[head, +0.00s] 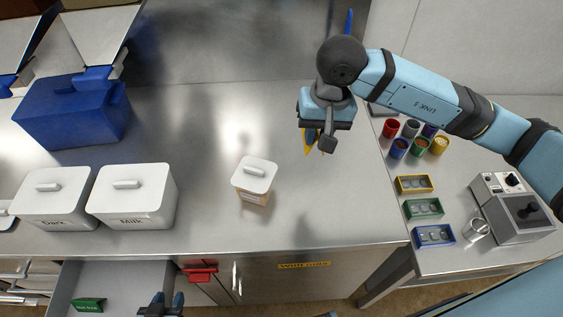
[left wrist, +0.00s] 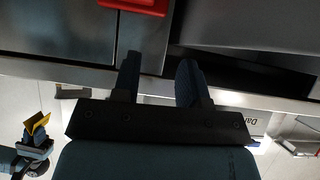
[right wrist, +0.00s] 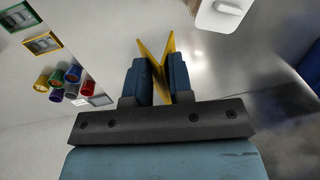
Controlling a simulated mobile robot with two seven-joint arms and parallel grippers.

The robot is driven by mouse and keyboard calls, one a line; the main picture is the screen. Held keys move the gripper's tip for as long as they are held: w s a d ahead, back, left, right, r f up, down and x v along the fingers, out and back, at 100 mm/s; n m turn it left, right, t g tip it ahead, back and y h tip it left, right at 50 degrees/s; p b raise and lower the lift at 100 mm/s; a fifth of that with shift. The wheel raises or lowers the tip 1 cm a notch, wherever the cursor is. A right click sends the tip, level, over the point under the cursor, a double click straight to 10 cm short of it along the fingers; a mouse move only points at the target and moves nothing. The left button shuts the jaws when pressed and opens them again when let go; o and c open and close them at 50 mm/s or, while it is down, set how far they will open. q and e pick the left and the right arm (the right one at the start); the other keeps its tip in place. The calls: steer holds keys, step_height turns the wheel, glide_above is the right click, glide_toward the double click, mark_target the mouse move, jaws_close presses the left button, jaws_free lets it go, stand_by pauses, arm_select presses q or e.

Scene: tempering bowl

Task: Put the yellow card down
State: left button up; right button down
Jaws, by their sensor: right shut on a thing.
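The yellow card (right wrist: 151,56) is a folded, V-shaped card held between the fingers of my right gripper (right wrist: 162,82). In the head view the right gripper (head: 318,142) hangs over the right part of the steel counter, and only a sliver of the yellow card (head: 308,142) shows beside it. The card also appears small in the left wrist view (left wrist: 38,124). The card looks clear of the counter. My left gripper (head: 161,304) is low at the front, by the open drawer. In the left wrist view its fingers (left wrist: 158,75) are apart and empty.
A white lidded tub (head: 254,176) stands mid-counter; tubs labelled Dark (head: 52,198) and Milk (head: 131,198) stand left. A green card (head: 88,305) lies in the open drawer (head: 120,280). A red object (head: 199,270) is at the counter front. Coloured cups (head: 420,145) stand right. Counter around the middle tub is bare.

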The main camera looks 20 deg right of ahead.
step_height(320, 180, down, 14)
steer(key=shift+p, duration=0.95)
step_height(320, 180, down, 5)
steer(key=shift+p, duration=0.35)
steer(key=shift+f+b, duration=0.2)
steer(key=shift+b, duration=0.1)
steer(key=c, duration=1)
jaws_free()
steer(key=shift+r, duration=0.1)
